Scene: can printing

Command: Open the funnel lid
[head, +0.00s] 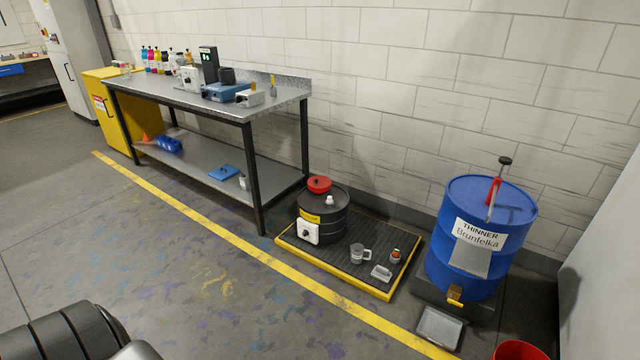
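A red round piece (319,184), which looks like the funnel with its lid down, sits on top of a black drum (322,215). At this distance I cannot make out a hinge or handle on it. The drum has a yellow label and a white box on its front, and a small white item stands on its top. The drum stands on a dark grated pallet (340,263) with a yellow edge. Neither of my grippers is in view. A dark, rounded part at the bottom left seems to be my own arm, well away from the drum.
A metal workbench (215,100) with bottles and devices stands left of the drum. A blue thinner barrel (482,235) with a hand pump stands to its right. A measuring cup (358,254) and small items are on the pallet. The floor in front is clear.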

